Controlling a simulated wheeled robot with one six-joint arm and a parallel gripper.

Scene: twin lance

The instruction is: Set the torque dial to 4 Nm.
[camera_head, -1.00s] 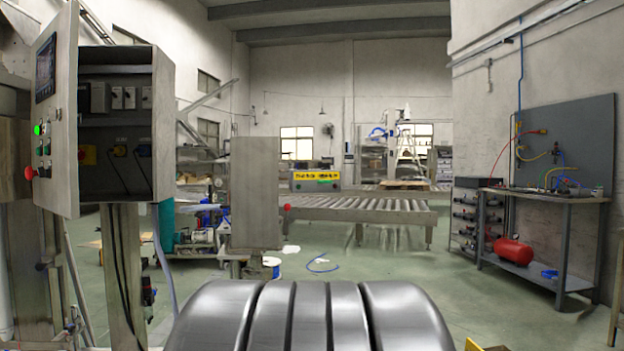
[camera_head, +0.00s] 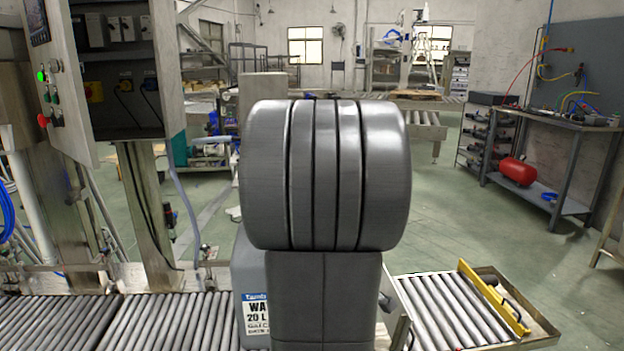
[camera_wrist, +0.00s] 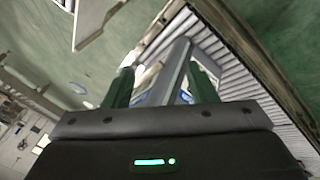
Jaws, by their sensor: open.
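I cannot make out a torque dial in either view. In the wrist view, my gripper (camera_wrist: 160,72) shows two dark green fingers, apart from each other. A grey-blue object with a pale patch (camera_wrist: 168,80) shows beyond and between the fingers. I cannot tell how far it is from them, and nothing is clearly gripped. In the head view, my own grey arm fills the middle and hides what lies behind it; my gripper does not show there.
A grey-blue labelled can (camera_head: 245,275) stands at a roller conveyor (camera_head: 60,325), partly behind my arm. An open control cabinet (camera_head: 168,70) with door buttons is at left. A short roller section (camera_head: 445,312) with a yellow bar (camera_head: 495,298) lies right. A workbench (camera_head: 545,120) stands farther right.

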